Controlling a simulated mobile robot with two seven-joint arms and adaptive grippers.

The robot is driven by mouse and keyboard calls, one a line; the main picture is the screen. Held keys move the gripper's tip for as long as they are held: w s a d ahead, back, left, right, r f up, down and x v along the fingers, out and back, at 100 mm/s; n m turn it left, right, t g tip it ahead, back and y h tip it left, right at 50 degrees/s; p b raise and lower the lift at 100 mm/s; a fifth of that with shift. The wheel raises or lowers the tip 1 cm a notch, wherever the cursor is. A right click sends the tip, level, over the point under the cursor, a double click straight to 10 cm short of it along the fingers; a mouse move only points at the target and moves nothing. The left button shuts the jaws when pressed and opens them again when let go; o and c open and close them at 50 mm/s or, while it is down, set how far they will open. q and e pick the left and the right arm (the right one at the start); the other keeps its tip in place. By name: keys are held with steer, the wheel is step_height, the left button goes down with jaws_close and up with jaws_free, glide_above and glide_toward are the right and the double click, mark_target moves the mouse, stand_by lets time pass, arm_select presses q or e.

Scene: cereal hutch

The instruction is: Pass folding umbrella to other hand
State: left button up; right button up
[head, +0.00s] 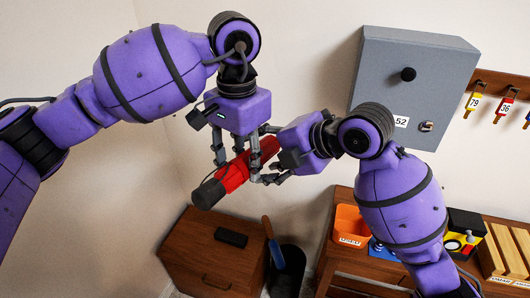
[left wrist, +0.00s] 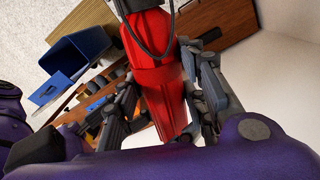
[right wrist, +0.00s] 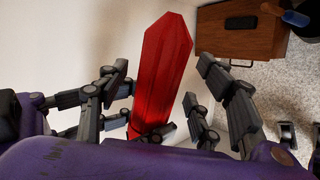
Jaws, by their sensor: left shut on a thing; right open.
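The folding umbrella (head: 231,178) is red with a dark grey end at the lower left and hangs tilted in mid-air. My left gripper (head: 238,162) comes from above and is shut on its red body. The umbrella also shows between the left fingers in the left wrist view (left wrist: 158,85), with a dark cord loop at its top. My right gripper (head: 264,156) comes from the right, its fingers open on either side of the umbrella's upper right end. In the right wrist view the red umbrella (right wrist: 161,68) stands between spread fingers; contact there is unclear.
A grey wall cabinet (head: 413,75) is at upper right, beside hanging key tags (head: 506,103). Below stand a wooden cabinet (head: 205,270) with a black case (head: 231,238) on top, a black bin (head: 288,275) and a wooden shelf with an orange bin (head: 350,226).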

steer(key=c, duration=1.4)
arm_select(q)
steer(key=o, duration=1.5)
arm_select(e)
steer(key=shift+c, duration=0.6)
